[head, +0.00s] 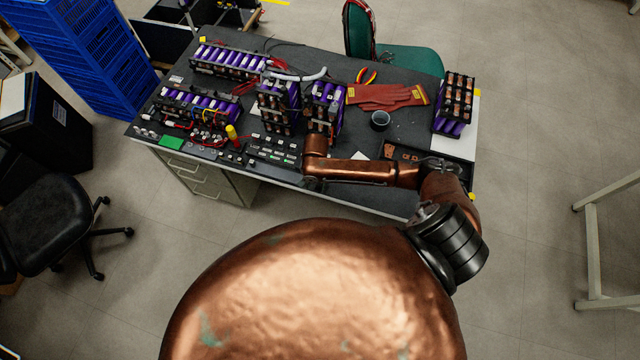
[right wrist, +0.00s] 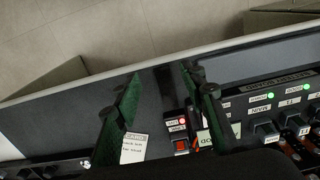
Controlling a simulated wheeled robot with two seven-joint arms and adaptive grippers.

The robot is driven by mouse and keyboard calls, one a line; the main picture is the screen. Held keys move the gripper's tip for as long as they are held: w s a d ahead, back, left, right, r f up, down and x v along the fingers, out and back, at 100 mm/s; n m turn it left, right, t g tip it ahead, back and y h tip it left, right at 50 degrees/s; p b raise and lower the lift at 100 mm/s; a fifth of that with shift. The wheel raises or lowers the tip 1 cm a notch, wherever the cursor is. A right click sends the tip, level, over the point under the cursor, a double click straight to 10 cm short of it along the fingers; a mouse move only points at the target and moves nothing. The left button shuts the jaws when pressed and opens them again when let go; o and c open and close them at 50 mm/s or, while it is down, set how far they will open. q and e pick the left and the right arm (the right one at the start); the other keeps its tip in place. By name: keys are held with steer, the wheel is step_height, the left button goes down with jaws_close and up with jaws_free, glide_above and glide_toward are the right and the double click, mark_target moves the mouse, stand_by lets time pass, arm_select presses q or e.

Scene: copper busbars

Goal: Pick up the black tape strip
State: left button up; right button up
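In the right wrist view my right gripper (right wrist: 160,78) is open, its two green-padded fingers apart above the dark table top. A narrow black patch (right wrist: 166,84) shows between the fingers near the table's front edge. It may be the black tape strip, but it is dark on dark and I cannot tell for sure. Nothing is visibly held. In the head view my right gripper (head: 312,184) is small and dark below the copper wrist, over the front edge of the table (head: 378,195). The tape strip cannot be made out there. My left gripper is not in view.
A white label (right wrist: 133,148) and a red switch (right wrist: 181,146) lie close to the fingers. A panel with green lights (right wrist: 270,98) is to the right.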

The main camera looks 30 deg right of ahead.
mark_target(317, 189)
steer(key=f, duration=0.4)
steer(key=shift+w+d+f, duration=0.2)
steer(key=c, duration=0.8)
